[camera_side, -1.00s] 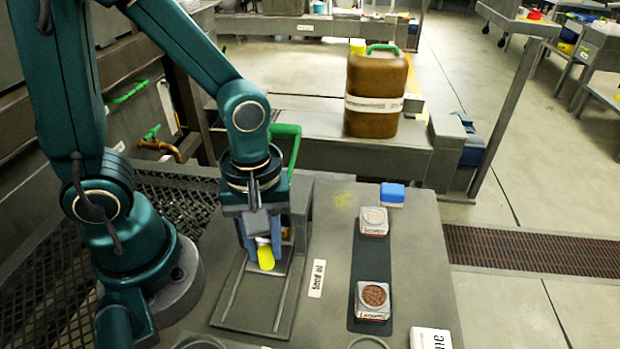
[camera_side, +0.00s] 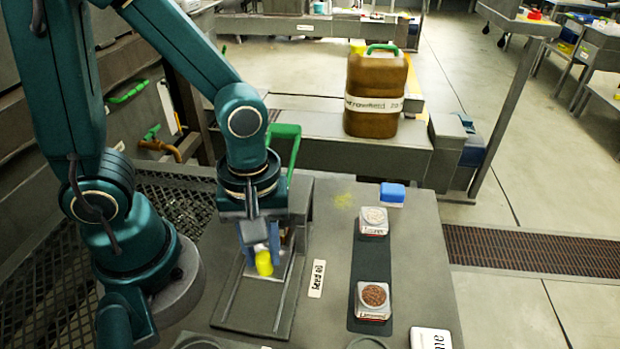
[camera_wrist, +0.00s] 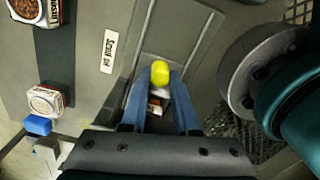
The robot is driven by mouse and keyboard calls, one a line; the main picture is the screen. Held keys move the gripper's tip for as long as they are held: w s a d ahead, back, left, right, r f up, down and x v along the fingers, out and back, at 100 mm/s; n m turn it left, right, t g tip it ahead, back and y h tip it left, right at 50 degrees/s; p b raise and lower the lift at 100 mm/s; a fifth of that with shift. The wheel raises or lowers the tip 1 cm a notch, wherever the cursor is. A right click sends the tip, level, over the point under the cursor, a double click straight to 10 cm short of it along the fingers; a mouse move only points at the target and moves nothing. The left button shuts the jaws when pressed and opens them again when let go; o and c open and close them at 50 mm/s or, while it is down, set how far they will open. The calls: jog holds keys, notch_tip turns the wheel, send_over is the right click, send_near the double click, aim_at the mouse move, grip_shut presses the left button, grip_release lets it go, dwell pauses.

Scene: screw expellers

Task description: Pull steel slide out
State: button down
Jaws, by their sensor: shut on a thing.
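The steel slide (camera_side: 265,278) sits on rails on the grey bench, in front of the press housing, with a bright yellow knob or handle (camera_side: 264,263) at its near end. My gripper (camera_side: 262,250) points down over the track, its blue fingers closed around the yellow handle. In the wrist view the yellow handle (camera_wrist: 160,73) shows between the two blue fingertips (camera_wrist: 158,84), with a pale part of the slide just below it. The fingers hide much of the slide.
A green lever (camera_side: 290,145) stands behind my wrist. A label strip (camera_side: 317,278) lies right of the track. Two seed tins, one pale (camera_side: 373,219) and one brown-filled (camera_side: 373,297), stand on a dark strip. A blue block (camera_side: 392,193) and a brown jug (camera_side: 376,95) are farther back.

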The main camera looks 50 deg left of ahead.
jog(key=shift+s+d, duration=2.75)
jog(key=shift+d, duration=0.15)
jog(key=c, duration=0.7)
grip_release()
jog(key=shift+o, duration=0.2)
jog(key=shift+r, duration=2.6)
